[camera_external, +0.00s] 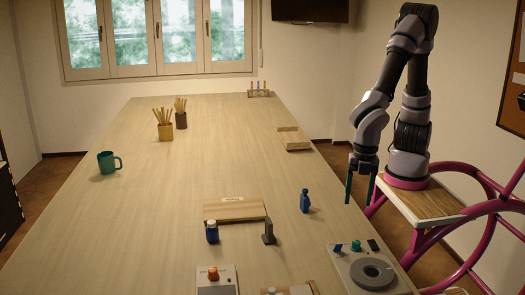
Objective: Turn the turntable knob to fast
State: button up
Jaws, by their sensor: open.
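The likely turntable is a light grey panel (351,273) with a grey ring-shaped disc (372,271), at the front right of the table. A round teal knob (355,246) stands on the panel's far edge, between a small blue part (338,248) and a dark block (373,245). The knob's setting and any markings are too small to read. My gripper (360,190) is open and empty, pointing down at the table's right edge. It appears above and behind the panel, apart from it.
A blue bottle (305,201) stands left of my gripper. A wooden board (234,209), a dark blue jar (212,232) and a dark grey upright piece (268,232) are further left. Another panel has an orange knob (213,273). The table's left middle is clear around a green mug (107,163).

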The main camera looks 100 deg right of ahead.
aim_at(357, 242)
jog(key=shift+n+h, duration=0.3)
jog(key=shift+n, duration=0.5)
jog(key=f, duration=0.4)
jog(key=a+f, duration=0.1)
jog(key=f, duration=0.4)
jog(key=a+f, duration=0.1)
jog(key=f, duration=0.3)
jog(key=shift+s+a+f, duration=0.1)
jog(key=shift+s+f, duration=0.15)
grip_shut()
